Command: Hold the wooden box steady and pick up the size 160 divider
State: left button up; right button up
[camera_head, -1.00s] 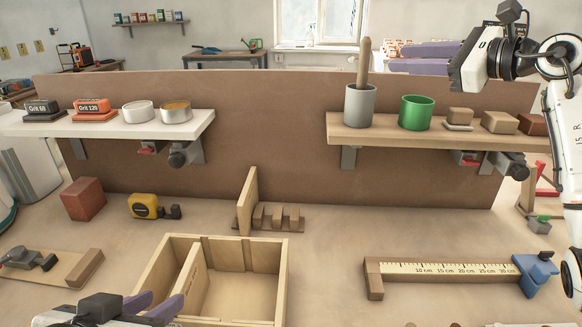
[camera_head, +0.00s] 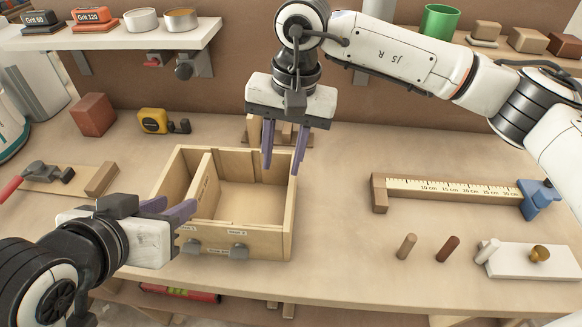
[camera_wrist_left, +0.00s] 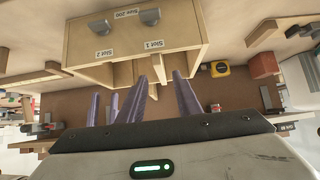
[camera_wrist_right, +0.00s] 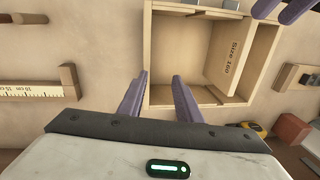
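The open wooden box (camera_head: 278,240) stands on the bench at centre-left in the head view. The size 160 divider (camera_wrist_right: 229,58) is inside it, running front to back and leaving a narrow left compartment; it also shows in the head view (camera_head: 206,185). My left gripper (camera_head: 167,208) is open at the box's front left corner, also seen in the left wrist view (camera_wrist_left: 162,98). Contact there cannot be told. My right gripper (camera_head: 284,150) is open and empty above the box's back right part, and apart from the divider; its fingers show in the right wrist view (camera_wrist_right: 159,98).
A ruler stop (camera_head: 450,190) lies right of the box, with small pegs (camera_head: 407,246) and a white board (camera_head: 530,261) in front. A tape measure (camera_head: 153,121) and red block (camera_head: 93,115) are at back left. A slotted wooden stand (camera_head: 255,128) is partly hidden behind my right gripper.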

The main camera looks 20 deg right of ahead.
aim_at(291, 186)
jog(key=s+f, duration=0.1)
jog(key=d+f+n+h, duration=0.1)
jog(key=shift+s+f+g, duration=0.3)
jog(key=shift+s+f, duration=0.1)
notch_tip(291, 186, down, 10)
jog(key=shift+f, duration=0.1)
grip_shut()
dwell(1.6)
